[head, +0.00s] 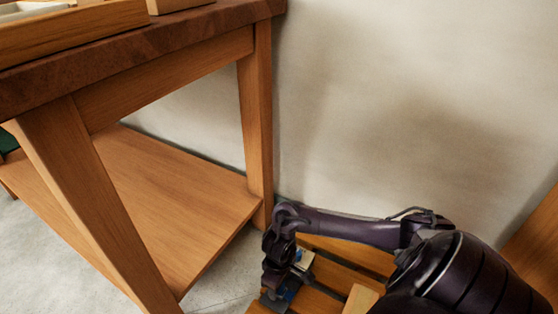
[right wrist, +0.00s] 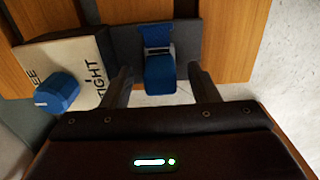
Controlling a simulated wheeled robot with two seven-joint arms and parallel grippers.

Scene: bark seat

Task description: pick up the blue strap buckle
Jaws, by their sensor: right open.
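The blue strap buckle (right wrist: 160,74) shows in the right wrist view, lying on a dark grey band across wooden slats. It has an upper and a lower blue part with a greyish piece between them. My right gripper (right wrist: 160,70) is open, one finger on each side of the buckle's lower part, with gaps visible on both sides. How far the fingertips are above it I cannot tell. In the head view my right gripper (head: 274,278) points down at the slatted wooden seat (head: 345,258), partly hiding small blue pieces there. My left gripper is not in view.
A pale block (right wrist: 87,62) with dark lettering, "TIGHT" readable, and a blue knob (right wrist: 57,92) sit left of the buckle. A wooden table (head: 258,110) with a lower shelf (head: 170,195) stands left of the seat. A plain wall (head: 400,100) is behind.

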